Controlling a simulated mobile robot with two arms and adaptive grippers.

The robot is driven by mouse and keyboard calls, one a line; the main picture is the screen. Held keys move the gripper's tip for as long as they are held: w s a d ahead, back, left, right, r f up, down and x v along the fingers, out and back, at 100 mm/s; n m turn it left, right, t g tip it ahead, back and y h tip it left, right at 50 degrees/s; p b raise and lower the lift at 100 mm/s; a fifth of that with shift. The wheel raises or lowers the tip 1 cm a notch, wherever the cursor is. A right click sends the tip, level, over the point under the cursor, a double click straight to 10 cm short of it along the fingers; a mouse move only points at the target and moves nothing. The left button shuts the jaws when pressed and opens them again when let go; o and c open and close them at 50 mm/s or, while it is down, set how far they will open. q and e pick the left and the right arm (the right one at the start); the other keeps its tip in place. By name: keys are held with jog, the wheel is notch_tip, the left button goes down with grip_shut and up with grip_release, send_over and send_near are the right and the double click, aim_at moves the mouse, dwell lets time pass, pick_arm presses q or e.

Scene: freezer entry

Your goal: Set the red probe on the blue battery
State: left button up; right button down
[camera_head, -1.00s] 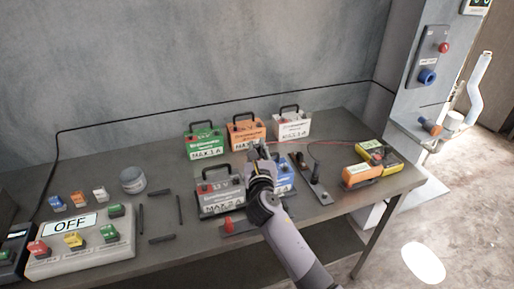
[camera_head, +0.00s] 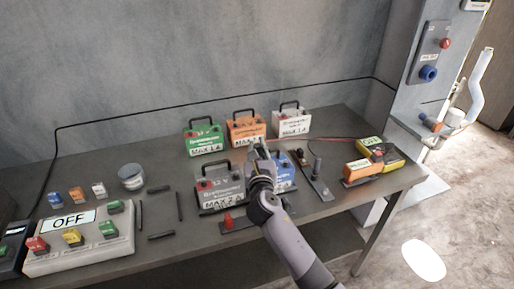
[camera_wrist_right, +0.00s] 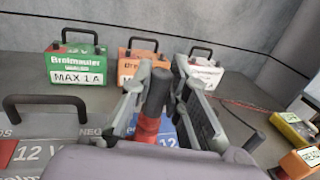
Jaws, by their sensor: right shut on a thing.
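The blue battery (camera_head: 287,178) stands on the bench beside the grey battery, partly hidden by my right gripper; a strip of blue shows in the wrist view (camera_wrist_right: 168,133). My right gripper (camera_head: 257,147) is over the blue battery. In the wrist view its two fingers (camera_wrist_right: 160,85) are shut around the red probe (camera_wrist_right: 147,128), which has a dark grey upper end and a red lower part. The probe's tip is hidden, so I cannot tell whether it touches the battery. My left gripper is not in view.
Green (camera_head: 203,141), orange (camera_head: 246,131) and white (camera_head: 291,122) batteries stand behind. The grey battery (camera_head: 220,190) is at the left. A dark holder with upright posts (camera_head: 318,184), an orange block (camera_head: 362,170) and a yellow meter (camera_head: 385,155) are at the right. A switch panel (camera_head: 85,250) is at the left.

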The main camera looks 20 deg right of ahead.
jog(key=shift+f+b, duration=0.35)
jog(key=shift+f, duration=0.25)
jog(key=c, duration=1.5)
grip_release()
jog(key=shift+o, duration=0.2)
jog(key=shift+s, duration=0.1)
jog(key=v, duration=1.2)
